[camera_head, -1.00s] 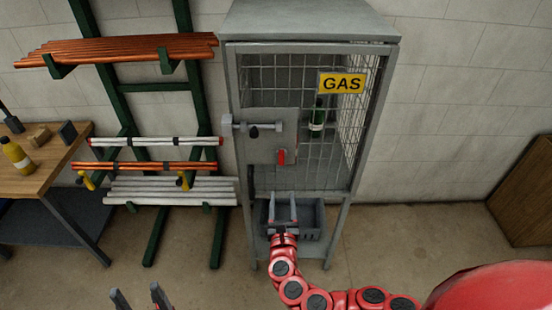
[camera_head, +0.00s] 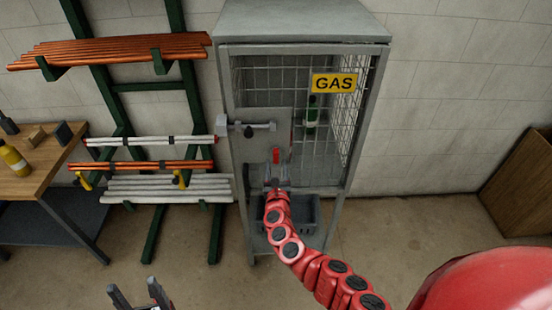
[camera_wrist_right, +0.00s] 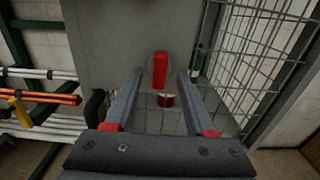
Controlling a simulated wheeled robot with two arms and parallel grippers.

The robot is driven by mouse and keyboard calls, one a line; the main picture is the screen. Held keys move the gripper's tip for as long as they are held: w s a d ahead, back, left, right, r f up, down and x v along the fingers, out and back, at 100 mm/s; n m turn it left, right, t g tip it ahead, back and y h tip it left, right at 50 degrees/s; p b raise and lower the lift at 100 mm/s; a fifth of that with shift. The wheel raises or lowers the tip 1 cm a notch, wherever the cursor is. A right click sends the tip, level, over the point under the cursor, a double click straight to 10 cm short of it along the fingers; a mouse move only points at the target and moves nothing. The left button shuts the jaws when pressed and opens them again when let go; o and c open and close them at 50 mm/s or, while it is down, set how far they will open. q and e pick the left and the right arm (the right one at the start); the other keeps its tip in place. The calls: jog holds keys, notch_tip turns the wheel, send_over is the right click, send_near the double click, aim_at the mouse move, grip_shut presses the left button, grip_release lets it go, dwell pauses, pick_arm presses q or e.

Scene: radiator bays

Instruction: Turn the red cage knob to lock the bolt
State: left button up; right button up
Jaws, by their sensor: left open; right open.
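The red cage knob (camera_head: 276,156) sits upright on the lock plate (camera_head: 262,128) of the grey gas cage. In the right wrist view the red knob (camera_wrist_right: 160,70) shows between and beyond my fingertips. My right gripper (camera_head: 276,181) is open just below the knob in the head view; its fingers (camera_wrist_right: 160,78) straddle the knob's line of sight, and contact cannot be told. The grey bolt (camera_head: 248,126) lies horizontally across the cage's left edge. My left gripper (camera_head: 137,292) is open, low in the head view, far from the cage.
A green bottle (camera_head: 311,112) stands inside the cage behind the mesh, under the yellow GAS sign (camera_head: 334,83). A rack with pipes (camera_head: 150,141) stands left of the cage. A wooden bench (camera_head: 40,165) stands far left.

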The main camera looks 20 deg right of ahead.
aim_at(276, 158)
jog(key=shift+b+x, duration=0.7)
jog(key=shift+x, duration=1.15)
jog(key=shift+f, duration=0.1)
jog(key=shift+c, duration=0.3)
grip_shut()
